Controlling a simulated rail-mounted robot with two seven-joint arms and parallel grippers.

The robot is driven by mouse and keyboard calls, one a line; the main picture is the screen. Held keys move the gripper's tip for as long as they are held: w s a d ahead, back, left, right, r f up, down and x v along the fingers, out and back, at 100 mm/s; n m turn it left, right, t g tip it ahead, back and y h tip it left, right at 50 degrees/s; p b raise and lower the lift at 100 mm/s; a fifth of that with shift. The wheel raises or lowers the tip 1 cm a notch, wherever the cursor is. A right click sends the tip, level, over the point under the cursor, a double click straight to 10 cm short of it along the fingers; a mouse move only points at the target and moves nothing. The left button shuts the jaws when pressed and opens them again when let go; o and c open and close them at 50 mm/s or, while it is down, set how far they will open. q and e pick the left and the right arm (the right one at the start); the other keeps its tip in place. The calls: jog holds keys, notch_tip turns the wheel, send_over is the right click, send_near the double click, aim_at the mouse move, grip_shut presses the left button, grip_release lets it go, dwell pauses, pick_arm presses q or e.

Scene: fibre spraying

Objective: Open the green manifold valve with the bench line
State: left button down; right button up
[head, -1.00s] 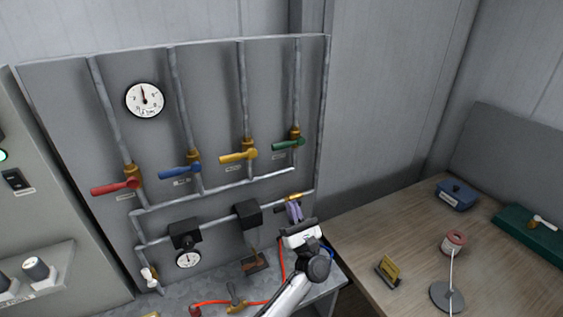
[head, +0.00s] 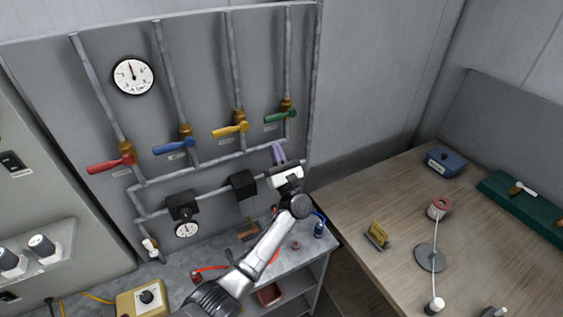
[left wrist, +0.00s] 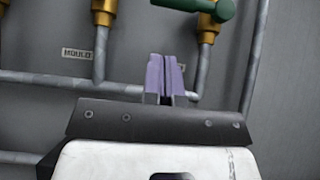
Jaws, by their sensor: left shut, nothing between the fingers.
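The green valve (head: 281,116) is a lever handle on a brass body, rightmost of the valves on the grey panel. Its handle lies roughly crosswise to its upright pipe. My left gripper (head: 277,151) has purple fingers, shut and empty, below the green valve and apart from it in the head view. In the left wrist view the fingers (left wrist: 166,74) point up, and the green handle (left wrist: 196,6) shows at the top edge, partly cut off. A label behind the fingers is partly hidden. My right gripper is not in view.
Yellow (head: 230,129), blue (head: 174,146) and red (head: 111,163) valve levers sit to the left on the panel. A round gauge (head: 133,76) is above. A lower pipe carries black blocks (head: 243,184). A wooden table (head: 345,208) with small items stands at right.

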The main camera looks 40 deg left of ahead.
aim_at(270, 122)
pick_arm(q)
jog(key=shift+w+a+r+p, duration=0.15)
jog(key=shift+r+p, duration=0.25)
jog(key=shift+r, duration=0.45)
jog(key=shift+a+r+p, duration=0.2)
jog(key=shift+r+p, duration=0.25)
jog(key=shift+r, duration=0.45)
jog(key=shift+w+a+r+p, duration=0.15)
jog(key=shift+r+p, duration=0.25)
jog(key=shift+r, duration=0.45)
jog(key=shift+s+a+r+m+t+h+p, duration=0.15)
jog(key=shift+m+t+h+p, duration=0.1)
jog(key=shift+m+t, duration=0.2)
jog(key=shift+s+d+r+m+t+h+p, duration=0.1)
jog(key=shift+m+t+h+p, duration=0.1)
jog(key=shift+m+t, duration=0.2)
